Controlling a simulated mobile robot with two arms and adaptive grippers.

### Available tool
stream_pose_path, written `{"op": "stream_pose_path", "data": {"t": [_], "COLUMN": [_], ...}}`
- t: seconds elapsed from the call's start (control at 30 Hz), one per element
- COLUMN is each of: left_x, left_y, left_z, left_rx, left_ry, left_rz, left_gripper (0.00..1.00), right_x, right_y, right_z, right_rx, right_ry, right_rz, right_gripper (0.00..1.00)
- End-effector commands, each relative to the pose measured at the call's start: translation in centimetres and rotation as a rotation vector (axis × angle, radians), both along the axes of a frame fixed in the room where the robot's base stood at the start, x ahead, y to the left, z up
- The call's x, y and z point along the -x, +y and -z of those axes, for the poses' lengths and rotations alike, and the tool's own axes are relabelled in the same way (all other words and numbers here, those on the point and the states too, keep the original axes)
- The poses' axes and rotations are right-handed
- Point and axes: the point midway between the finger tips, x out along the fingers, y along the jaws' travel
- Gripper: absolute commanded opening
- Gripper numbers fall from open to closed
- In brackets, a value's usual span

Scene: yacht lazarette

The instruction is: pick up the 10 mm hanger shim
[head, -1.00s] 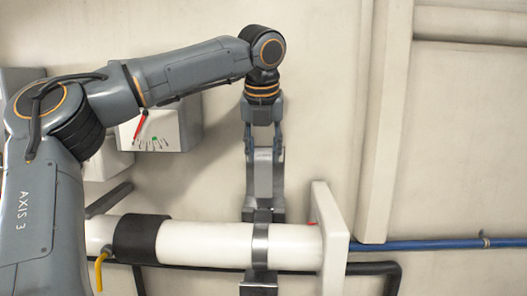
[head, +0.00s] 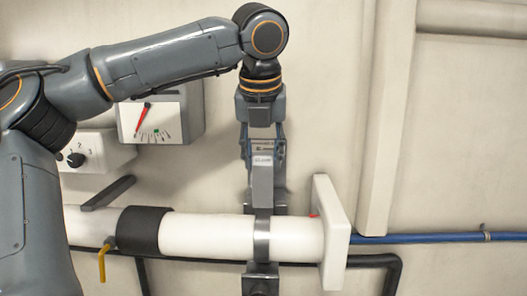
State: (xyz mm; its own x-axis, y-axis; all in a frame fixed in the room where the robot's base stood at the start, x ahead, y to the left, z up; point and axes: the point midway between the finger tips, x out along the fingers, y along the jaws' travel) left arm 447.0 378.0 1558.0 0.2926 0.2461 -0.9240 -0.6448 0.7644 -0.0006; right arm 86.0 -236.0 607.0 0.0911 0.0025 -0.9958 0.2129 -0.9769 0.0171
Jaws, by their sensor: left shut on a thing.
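My left gripper (head: 263,150) comes down from above at the middle of the head view. It is shut on a flat grey piece with a small label, which I take to be the hanger shim (head: 262,178); the label is too small to read. The piece stands upright just above the metal strap (head: 261,238) around the white pipe (head: 205,236). Its lower end is close to the strap's top, and I cannot tell whether they touch. The fingers partly hide its upper part. My right gripper is not in view.
A white end plate (head: 335,232) closes the pipe on the right, with a blue pipe (head: 420,239) beyond it. A black sleeve (head: 142,231) and a yellow handle (head: 102,262) are at left. A gauge box (head: 160,122) is behind my arm.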

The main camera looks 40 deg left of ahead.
Motion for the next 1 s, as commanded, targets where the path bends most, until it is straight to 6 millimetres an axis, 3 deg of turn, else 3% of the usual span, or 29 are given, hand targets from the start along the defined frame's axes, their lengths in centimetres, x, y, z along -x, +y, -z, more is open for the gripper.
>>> {"op": "stream_pose_path", "data": {"t": [0.53,1.0], "left_x": [3.2,3.2], "left_y": [-2.7,-2.7], "left_z": [-0.1,0.0], "left_rx": [-0.001,0.0], "left_ry": [-0.002,0.0], "left_rz": [0.001,-0.001], "left_gripper": [0.02,0.02], "right_x": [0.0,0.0], "right_y": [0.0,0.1], "right_z": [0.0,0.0], "right_rx": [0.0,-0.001], "right_ry": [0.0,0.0], "right_rz": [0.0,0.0], "right_gripper": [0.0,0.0]}}
